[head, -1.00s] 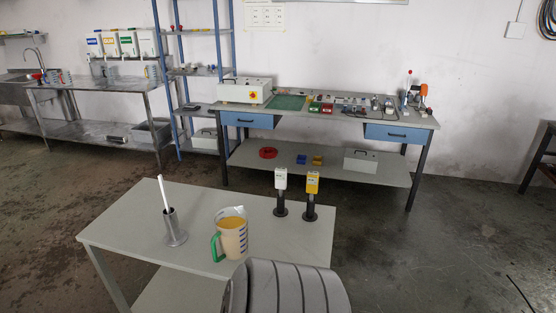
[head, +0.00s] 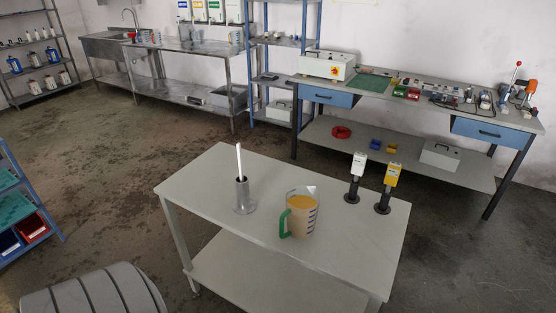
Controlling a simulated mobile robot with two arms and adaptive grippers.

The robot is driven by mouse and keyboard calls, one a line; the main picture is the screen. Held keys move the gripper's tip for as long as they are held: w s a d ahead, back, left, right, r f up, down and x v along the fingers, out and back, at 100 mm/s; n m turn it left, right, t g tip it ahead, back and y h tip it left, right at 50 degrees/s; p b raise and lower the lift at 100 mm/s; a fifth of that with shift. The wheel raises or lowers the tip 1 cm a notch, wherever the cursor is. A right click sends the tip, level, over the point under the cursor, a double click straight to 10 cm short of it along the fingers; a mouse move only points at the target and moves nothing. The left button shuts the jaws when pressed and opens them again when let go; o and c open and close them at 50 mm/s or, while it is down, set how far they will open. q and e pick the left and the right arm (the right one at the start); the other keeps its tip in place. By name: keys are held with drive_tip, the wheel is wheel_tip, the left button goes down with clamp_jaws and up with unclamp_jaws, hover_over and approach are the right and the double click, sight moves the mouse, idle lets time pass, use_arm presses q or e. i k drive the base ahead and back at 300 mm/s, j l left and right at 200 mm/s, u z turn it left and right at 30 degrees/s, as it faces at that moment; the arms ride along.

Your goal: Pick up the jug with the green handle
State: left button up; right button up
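The jug with the green handle (head: 301,215) stands upright on the grey table (head: 210,183) in front of me. It is clear with dark markings on its side and holds a yellow-orange liquid. Its green handle (head: 284,223) points to the left and toward me. No gripper touches the jug. Neither of my grippers shows in the head view.
A workbench (head: 440,112) stands behind.

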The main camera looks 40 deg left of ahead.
sight(302, 203)
drive_tip(key=u, duration=1.5)
drive_tip(key=i+l+u, duration=0.1)
drive_tip(key=l+u, duration=0.4)
drive_tip(key=l, duration=0.3)
drive_tip(key=l+u, duration=0.5)
drive_tip(key=l, duration=0.35)
